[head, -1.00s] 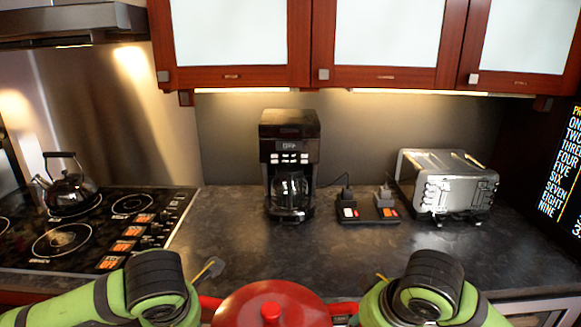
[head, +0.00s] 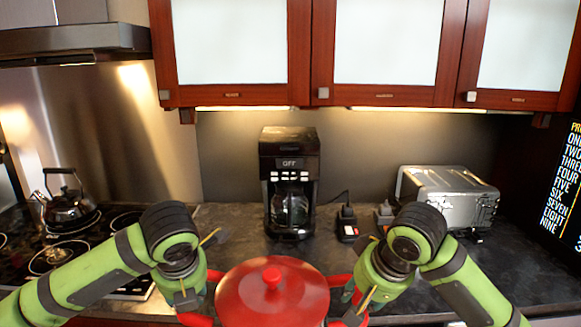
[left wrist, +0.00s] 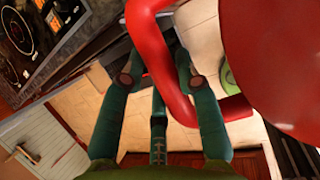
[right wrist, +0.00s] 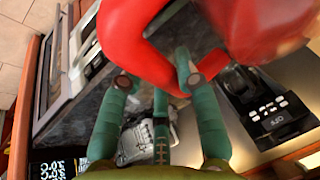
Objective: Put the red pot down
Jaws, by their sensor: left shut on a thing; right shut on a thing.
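The red pot (head: 245,297), with its round red lid and knob (head: 271,276), is at the bottom middle of the head view. Its underside is hidden there. My left gripper (head: 195,304) is shut on the pot's left handle; in the left wrist view the red handle (left wrist: 160,65) passes between the teal fingers (left wrist: 157,78). My right gripper (head: 351,304) is shut on the right handle, which shows between the fingers in the right wrist view (right wrist: 140,50). The pot looks level and held up near the counter's front edge, with floor tiles below the left handle.
The dark counter (head: 235,240) is clear in front of the black coffee maker (head: 290,182). A chrome toaster (head: 446,198) and a small black device (head: 347,222) stand to the right. A stove with a kettle (head: 70,205) is on the left; cabinets (head: 388,50) hang above.

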